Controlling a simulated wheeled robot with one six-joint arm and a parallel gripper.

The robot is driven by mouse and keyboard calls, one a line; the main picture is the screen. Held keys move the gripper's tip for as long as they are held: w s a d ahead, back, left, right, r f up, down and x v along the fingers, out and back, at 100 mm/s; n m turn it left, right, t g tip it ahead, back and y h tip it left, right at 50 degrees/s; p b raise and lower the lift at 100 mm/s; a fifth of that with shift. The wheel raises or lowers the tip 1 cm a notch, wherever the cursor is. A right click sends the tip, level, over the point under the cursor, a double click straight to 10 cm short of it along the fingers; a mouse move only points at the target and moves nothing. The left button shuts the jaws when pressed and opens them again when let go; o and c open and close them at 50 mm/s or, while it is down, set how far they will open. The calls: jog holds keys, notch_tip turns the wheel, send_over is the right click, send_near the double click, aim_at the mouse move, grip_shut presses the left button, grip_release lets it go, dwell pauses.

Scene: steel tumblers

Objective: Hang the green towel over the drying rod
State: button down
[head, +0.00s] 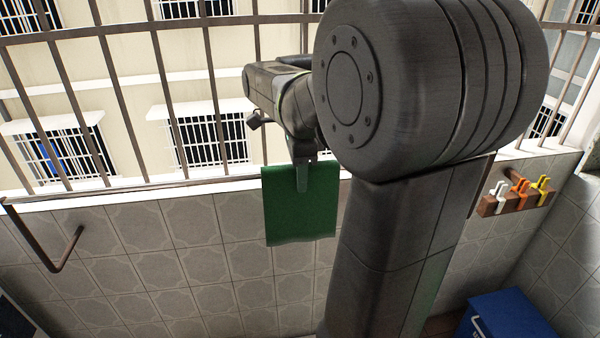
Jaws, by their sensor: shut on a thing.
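The green towel (300,215) hangs flat and nearly straight down from my gripper (302,182), in the middle of the head view. The finger that I see is pressed on the towel's upper edge; the other finger is hidden behind the cloth. A thin brown bent rod (30,240), which looks like the drying rod, stands out near the tiled wall at the left. It is bare. My gripper and the towel are well to the right of it, with a clear gap between. My own arm hides the area right of the towel.
Brown window bars (165,90) rise above a white sill (150,190) behind my gripper. A wooden peg rack (515,200) with white, orange and yellow clips is on the right wall. A blue box (508,318) stands below it. The space between towel and rod looks free.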

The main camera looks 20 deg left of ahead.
jog(key=c, duration=1)
grip_release()
notch_tip(320, 180, up, 14)
jog(key=shift+f, duration=0.2)
notch_tip(320, 180, down, 14)
jog(key=shift+r, duration=0.2)
jog(key=shift+r+p, duration=0.3)
jog(key=shift+r, duration=0.45)
